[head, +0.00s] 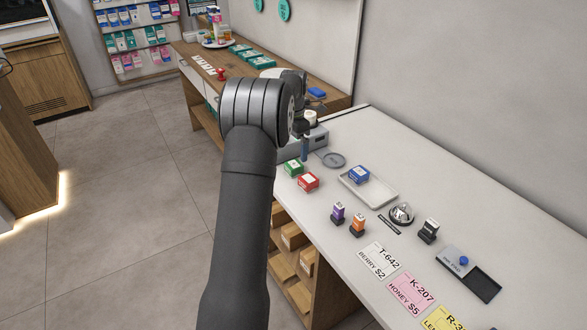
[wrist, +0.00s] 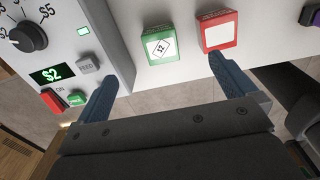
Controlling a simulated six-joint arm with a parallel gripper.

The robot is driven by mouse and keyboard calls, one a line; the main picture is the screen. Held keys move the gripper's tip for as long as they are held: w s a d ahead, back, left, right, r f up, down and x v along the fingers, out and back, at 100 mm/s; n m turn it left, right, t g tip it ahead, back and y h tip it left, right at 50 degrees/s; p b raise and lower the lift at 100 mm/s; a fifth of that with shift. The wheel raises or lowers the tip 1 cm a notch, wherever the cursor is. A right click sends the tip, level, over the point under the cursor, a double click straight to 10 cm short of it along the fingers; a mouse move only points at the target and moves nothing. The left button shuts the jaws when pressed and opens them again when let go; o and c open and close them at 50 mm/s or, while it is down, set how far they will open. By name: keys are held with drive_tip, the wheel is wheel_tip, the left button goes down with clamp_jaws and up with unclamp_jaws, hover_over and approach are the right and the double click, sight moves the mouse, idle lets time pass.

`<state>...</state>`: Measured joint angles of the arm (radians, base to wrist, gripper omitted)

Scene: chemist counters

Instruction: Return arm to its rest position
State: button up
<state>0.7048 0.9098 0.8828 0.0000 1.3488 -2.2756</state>
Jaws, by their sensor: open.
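My gripper (wrist: 164,92) is open and empty in the wrist view, its two blue fingers apart. Beyond the fingertips a green box (wrist: 163,46) and a red box (wrist: 219,30) stand on the white counter. In the head view my dark arm rises through the middle and bends towards the counter, hiding part of it. The gripper is mostly hidden there; one blue finger (head: 304,148) shows beside the grey machine (head: 318,136). The green box (head: 293,168) and red box (head: 308,182) sit near the counter's left edge.
A tray (head: 380,195) holds a blue box (head: 358,175). A bell (head: 402,213), purple stamp (head: 338,212), orange stamp (head: 357,224), black stamp (head: 428,231) and ink pad (head: 462,262) stand on the counter. Cards, including a pink one (head: 410,293), lie in front. Open floor (head: 120,210) lies left.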

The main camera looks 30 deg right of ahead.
sight(294, 164)
drive_tip(key=shift+r, duration=0.1)
idle(0.3)
wheel_tip(294, 164, up, 10)
idle(0.5)
drive_tip(key=shift+c, duration=0.4)
drive_tip(key=c, duration=0.6)
drive_tip(key=shift+o, duration=0.2)
drive_tip(key=f, duration=1.3)
drive_tip(key=shift+s+d+f, duration=0.2)
drive_tip(key=shift+d+f, duration=0.05)
drive_tip(key=shift+d, duration=0.1)
drive_tip(key=shift+a+f, duration=0.15)
drive_tip(key=shift+f, duration=1.2)
drive_tip(key=shift+a+f, duration=0.15)
drive_tip(key=shift+f, duration=1.15)
